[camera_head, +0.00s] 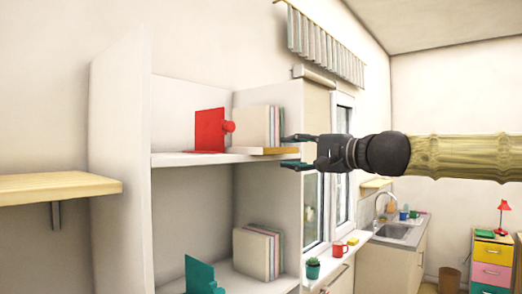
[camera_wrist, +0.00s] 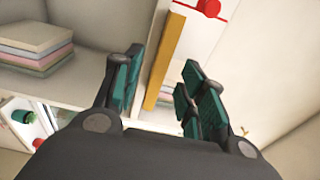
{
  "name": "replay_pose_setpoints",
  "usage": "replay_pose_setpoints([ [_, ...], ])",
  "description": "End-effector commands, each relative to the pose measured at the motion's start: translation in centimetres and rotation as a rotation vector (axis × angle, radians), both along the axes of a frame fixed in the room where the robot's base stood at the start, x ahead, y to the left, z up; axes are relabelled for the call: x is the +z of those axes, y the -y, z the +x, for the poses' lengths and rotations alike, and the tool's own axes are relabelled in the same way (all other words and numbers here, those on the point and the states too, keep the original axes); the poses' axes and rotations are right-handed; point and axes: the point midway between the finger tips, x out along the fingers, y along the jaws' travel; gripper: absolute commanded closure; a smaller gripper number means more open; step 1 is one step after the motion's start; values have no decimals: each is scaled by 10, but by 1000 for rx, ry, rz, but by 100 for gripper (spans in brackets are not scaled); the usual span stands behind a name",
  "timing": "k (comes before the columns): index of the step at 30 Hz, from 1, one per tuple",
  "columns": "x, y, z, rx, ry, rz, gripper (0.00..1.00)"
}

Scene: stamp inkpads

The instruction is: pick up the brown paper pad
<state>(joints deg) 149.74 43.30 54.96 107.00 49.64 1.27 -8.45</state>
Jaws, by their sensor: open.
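A flat tan-brown pad (camera_head: 281,151) lies at the right front edge of the upper white shelf. In the wrist view, the brown pad (camera_wrist: 166,50) shows as an orange-brown strip between the fingers. My gripper (camera_head: 292,150) comes in from the right and is open. One finger is above the pad's level and the other below it. In the wrist view, my gripper (camera_wrist: 161,62) has dark green finger pads on both sides of the strip. I cannot tell if either finger touches it. Nothing is held.
A red bookend (camera_head: 209,131) and several upright pads (camera_head: 257,127) stand on the upper shelf (camera_head: 190,159). More pads (camera_head: 256,252) and a teal bookend (camera_head: 200,275) are on the lower shelf. A wooden wall shelf (camera_head: 55,187) is at left. A window and sink lie behind at right.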

Motion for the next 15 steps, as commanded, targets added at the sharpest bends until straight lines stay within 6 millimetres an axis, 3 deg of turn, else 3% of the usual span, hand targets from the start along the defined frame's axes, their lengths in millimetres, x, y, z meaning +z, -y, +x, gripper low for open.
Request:
replay_pose_setpoints([
  [15, 2, -17, 18, 0, -1, 0, 59],
])
